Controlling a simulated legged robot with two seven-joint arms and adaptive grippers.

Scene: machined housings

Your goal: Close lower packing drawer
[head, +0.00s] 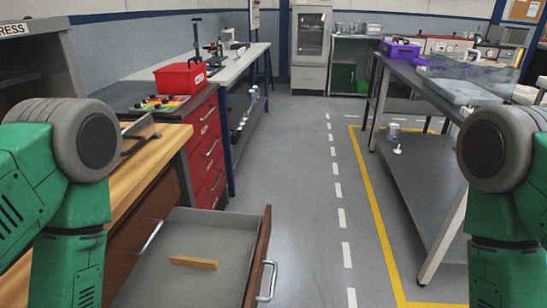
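The lower packing drawer (221,237) is pulled out from the wooden-topped bench (146,170) at the lower left. It has a grey inside, a brown wooden front (257,256) and a metal bar handle (267,281) on that front. A small light wooden block (194,263) lies on its floor. Another metal handle (149,237) shows on the bench face, on a shut front above the open drawer. My green arms show at the left and right edges, but both grippers are out of view. The drawer's near end is cut off by the frame.
A red drawer cabinet (207,150) with a red box (181,79) on top stands beyond the bench. A grey worktable (428,80) with a purple bin (400,49) stands at the right. The floor aisle (300,160) between them is clear.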

